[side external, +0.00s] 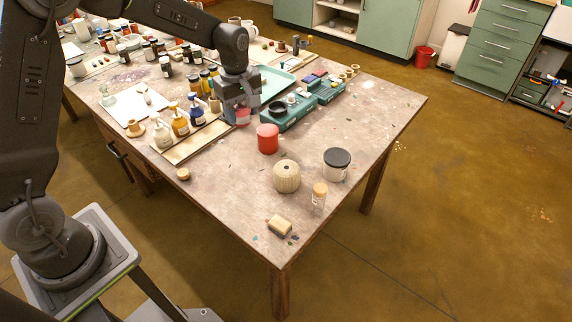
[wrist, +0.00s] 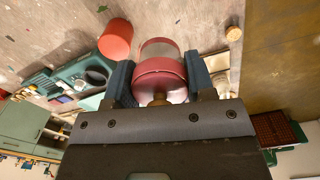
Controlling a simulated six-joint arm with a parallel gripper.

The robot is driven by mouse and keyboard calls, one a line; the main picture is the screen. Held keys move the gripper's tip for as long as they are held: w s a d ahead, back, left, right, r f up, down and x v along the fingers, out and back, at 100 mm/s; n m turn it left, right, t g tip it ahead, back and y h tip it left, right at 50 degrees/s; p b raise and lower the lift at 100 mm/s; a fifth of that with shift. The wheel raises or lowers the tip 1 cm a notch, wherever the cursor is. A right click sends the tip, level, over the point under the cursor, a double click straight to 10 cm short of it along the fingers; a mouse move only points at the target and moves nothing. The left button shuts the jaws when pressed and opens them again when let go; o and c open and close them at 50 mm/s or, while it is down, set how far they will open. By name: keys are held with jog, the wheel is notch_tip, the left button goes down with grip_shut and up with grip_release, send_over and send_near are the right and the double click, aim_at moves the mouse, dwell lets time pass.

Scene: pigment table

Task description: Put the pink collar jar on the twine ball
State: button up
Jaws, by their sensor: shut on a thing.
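The pink collar jar (wrist: 160,76) is between the two fingers of my gripper (wrist: 158,84) in the wrist view, with a clear body and a pink band. In the side view, my gripper (side external: 241,112) points down near the teal trays, and a small pinkish part of the jar (side external: 243,118) shows between its fingers. The twine ball (side external: 286,176) is a beige, ribbed, squat ball with a dark spot on top. It stands on the table to the right of and nearer than my gripper, apart from it. I cannot pick it out in the wrist view.
A red cylinder (side external: 267,138) stands between my gripper and the twine ball. Teal trays (side external: 291,118) and pump bottles (side external: 180,121) flank my gripper.

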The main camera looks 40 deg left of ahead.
jog(key=w+d+f, duration=0.1)
jog(key=d+f, duration=0.1)
jog(key=d, duration=0.1)
jog(key=w+d+f, duration=0.1)
jog(key=d+f, duration=0.1)
jog(key=d, duration=0.2)
jog(key=w+d+f, duration=0.1)
jog(key=d+f, duration=0.1)
jog(key=d, duration=0.2)
jog(key=shift+w+f, duration=0.3)
jog(key=shift+f, duration=0.05)
jog(key=shift+d+f, duration=0.15)
jog(key=shift+f, duration=1.9)
jog(key=shift+f, duration=0.15)
jog(key=o, duration=1)
